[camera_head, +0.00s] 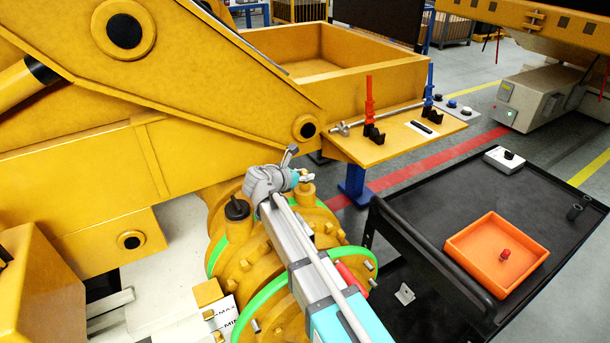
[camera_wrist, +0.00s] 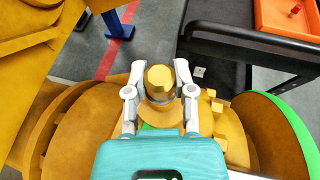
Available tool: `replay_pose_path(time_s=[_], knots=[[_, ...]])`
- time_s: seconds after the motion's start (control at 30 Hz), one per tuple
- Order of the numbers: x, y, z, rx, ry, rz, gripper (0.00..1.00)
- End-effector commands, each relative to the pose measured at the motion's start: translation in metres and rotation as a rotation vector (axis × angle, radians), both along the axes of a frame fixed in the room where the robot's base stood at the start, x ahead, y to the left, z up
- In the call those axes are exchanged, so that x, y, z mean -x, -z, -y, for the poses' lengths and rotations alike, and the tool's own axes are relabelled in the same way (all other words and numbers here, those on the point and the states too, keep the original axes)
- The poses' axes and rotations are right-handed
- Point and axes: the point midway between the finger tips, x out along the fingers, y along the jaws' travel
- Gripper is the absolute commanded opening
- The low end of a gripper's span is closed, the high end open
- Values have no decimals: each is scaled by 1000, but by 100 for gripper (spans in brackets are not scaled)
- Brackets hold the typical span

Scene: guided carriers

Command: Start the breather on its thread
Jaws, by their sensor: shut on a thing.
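My gripper (camera_wrist: 160,92) is shut on a brass hex-headed part, which I take to be the breather (camera_wrist: 160,79); one finger lies on each side of it. It stands above the yellow round housing (camera_wrist: 85,125). In the head view my gripper (camera_head: 298,177) is over a small yellow boss (camera_head: 304,193) on top of the housing. The breather looks roughly upright and in line with the boss. Its thread is hidden, and I cannot tell whether it touches or has entered the boss.
A second boss with a black cap (camera_head: 237,208) stands left of my gripper. A black cart (camera_head: 455,200) at the right carries an orange tray (camera_head: 480,222) with a red-topped part (camera_head: 505,254). A yellow shelf (camera_head: 385,151) with tools lies behind. A large yellow arm (camera_head: 200,70) overhangs the left.

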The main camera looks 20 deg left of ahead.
Motion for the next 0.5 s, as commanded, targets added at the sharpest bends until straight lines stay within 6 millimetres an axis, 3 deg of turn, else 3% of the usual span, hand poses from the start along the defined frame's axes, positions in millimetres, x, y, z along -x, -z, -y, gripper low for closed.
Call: replay_pose_path(time_s=[0.03, 0.23, 0.5], knots=[[0, 0, 0, 0, 0, -1, 35], [0, 0, 0, 0, 0, -1, 72], [0, 0, 0, 0, 0, -1, 73]])
